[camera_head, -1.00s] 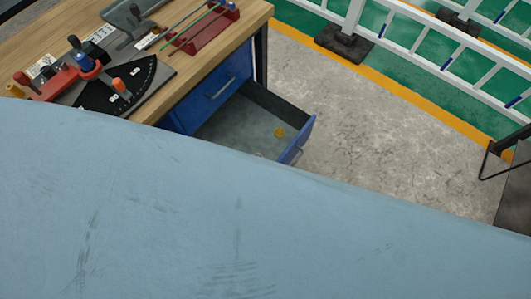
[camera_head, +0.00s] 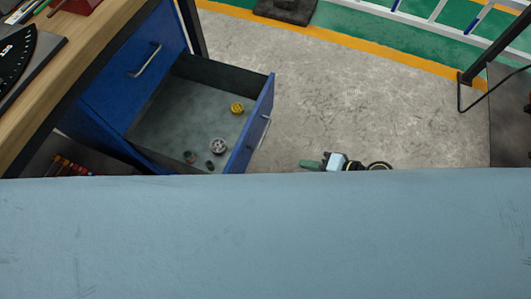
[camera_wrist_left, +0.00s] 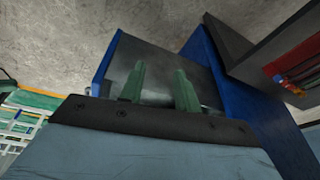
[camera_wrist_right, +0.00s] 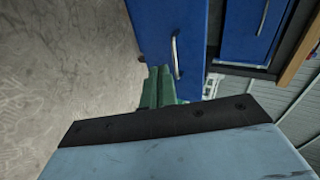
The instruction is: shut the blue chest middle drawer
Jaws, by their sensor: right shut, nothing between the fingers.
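The blue chest (camera_head: 130,75) stands under the workbench, its upper drawer front shut. The drawer below it (camera_head: 190,125) is pulled well out, its front (camera_head: 250,130) facing right with a metal handle (camera_head: 264,131). My right gripper (camera_head: 302,164) is just right of that front, over the floor. In the right wrist view its green fingers (camera_wrist_right: 158,72) are together and empty, near a blue front with a handle (camera_wrist_right: 175,55); contact is unclear. My left gripper is hidden in the head view. In the left wrist view its fingers (camera_wrist_left: 158,75) are apart, with the open drawer (camera_wrist_left: 160,60) behind them.
A yellow piece (camera_head: 237,107), a grey wheel (camera_head: 218,146) and small dark parts lie in the drawer. The wooden bench top (camera_head: 60,75) is at left. Concrete floor (camera_head: 350,90) is clear right of the drawer. A dark stand (camera_head: 490,85) is at far right.

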